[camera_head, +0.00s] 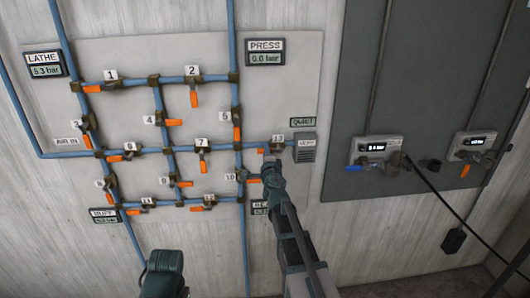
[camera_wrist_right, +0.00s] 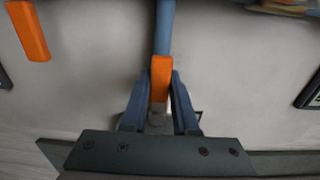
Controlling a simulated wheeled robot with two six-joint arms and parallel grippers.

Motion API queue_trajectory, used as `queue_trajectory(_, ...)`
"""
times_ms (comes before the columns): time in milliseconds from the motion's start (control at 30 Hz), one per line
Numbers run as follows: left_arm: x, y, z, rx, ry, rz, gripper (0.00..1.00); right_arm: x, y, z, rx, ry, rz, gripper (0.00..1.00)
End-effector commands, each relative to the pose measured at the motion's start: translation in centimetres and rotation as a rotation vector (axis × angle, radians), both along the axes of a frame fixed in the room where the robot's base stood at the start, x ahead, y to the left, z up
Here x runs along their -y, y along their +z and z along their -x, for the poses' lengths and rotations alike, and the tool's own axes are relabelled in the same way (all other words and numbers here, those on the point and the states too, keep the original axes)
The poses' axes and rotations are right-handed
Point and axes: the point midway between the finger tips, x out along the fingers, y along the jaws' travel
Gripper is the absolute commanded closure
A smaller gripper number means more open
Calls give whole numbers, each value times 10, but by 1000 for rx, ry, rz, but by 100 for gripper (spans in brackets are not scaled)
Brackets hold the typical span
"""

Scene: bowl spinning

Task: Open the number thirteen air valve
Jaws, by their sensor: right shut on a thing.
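The number thirteen valve (camera_head: 277,146) sits on the blue pipe that runs right to the vent box, under a small "13" label. My right gripper (camera_head: 271,168) reaches it from below in the head view and hides part of it. In the right wrist view, the gripper (camera_wrist_right: 160,100) is shut on the valve's orange handle (camera_wrist_right: 161,75), with one finger on each side. The handle lies roughly in line with the blue pipe (camera_wrist_right: 165,25). My left gripper is not seen; only a dark part of mine shows at the bottom of the head view.
Valve ten's orange handle (camera_head: 252,181) is close below left of my right gripper. The vent box (camera_head: 304,146) is just right. Several other orange-handled valves cover the panel. The PRESS gauge (camera_head: 265,52) reads 0.0 bar. A dark panel (camera_head: 410,60) with two regulators is at right.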

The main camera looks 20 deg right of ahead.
Motion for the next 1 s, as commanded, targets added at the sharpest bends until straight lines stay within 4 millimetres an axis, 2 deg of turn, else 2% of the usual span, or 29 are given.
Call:
queue_trajectory(33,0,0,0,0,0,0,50,0,0,0,1,0,-5,67)
queue_trajectory(167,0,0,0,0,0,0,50,0,0,0,1,0,-3,44)
queue_trajectory(200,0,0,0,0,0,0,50,0,0,0,1,0,-3,43)
queue_trajectory(500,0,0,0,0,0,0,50,0,0,1,0,0,-1,43)
queue_trajectory(667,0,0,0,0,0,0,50,-3,0,10,0,0,-1,43)
queue_trajectory(867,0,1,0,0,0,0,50,-11,1,37,-1,0,-1,43)
queue_trajectory(1000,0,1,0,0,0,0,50,-18,1,66,-1,1,-1,43)
